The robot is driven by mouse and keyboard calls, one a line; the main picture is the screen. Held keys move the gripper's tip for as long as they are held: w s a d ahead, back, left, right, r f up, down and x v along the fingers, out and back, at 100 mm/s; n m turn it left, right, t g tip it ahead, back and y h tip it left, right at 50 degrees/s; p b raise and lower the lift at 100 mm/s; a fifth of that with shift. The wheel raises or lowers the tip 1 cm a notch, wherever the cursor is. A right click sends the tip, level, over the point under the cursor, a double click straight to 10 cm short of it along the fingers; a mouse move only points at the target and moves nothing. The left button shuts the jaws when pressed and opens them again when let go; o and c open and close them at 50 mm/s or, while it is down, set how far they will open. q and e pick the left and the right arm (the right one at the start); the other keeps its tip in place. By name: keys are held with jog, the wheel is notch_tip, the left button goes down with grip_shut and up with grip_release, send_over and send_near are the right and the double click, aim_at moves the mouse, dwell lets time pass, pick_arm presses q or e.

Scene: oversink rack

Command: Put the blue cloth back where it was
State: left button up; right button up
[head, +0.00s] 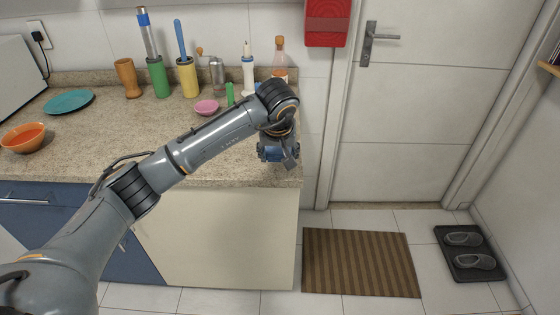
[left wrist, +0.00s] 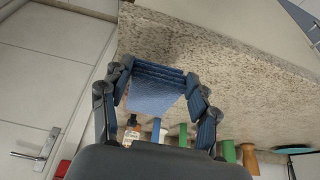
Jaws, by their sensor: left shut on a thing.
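My left gripper (head: 278,152) is at the right end of the stone counter (head: 225,168), near its front corner. In the left wrist view the gripper (left wrist: 160,95) is shut on the blue cloth (left wrist: 153,92), a folded, ribbed blue piece held between the fingers. The counter shows behind the cloth there. I cannot tell whether the cloth touches the counter. In the head view the cloth is hard to tell apart from the bluish gripper. My right gripper is not in view.
A pink bowl (head: 206,107), a green holder (head: 158,78), a yellow holder (head: 187,78) and bottles (head: 280,62) stand along the back. An orange bowl (head: 23,138) and teal plate (head: 69,102) are at the left. A striped mat (head: 360,262) lies on the floor.

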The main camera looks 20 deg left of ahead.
aim_at(280, 162)
pick_arm(q)
jog(key=shift+w+f, duration=0.5)
jog(key=shift+f, duration=0.1)
notch_tip(280, 162, down, 3)
jog(key=shift+w+p, duration=0.1)
jog(key=shift+p, duration=0.55)
jog(key=shift+f, duration=0.15)
jog(key=shift+f, duration=0.1)
jog(key=shift+f, duration=0.15)
jog(key=o, duration=1.2)
jog(key=shift+o, duration=0.2)
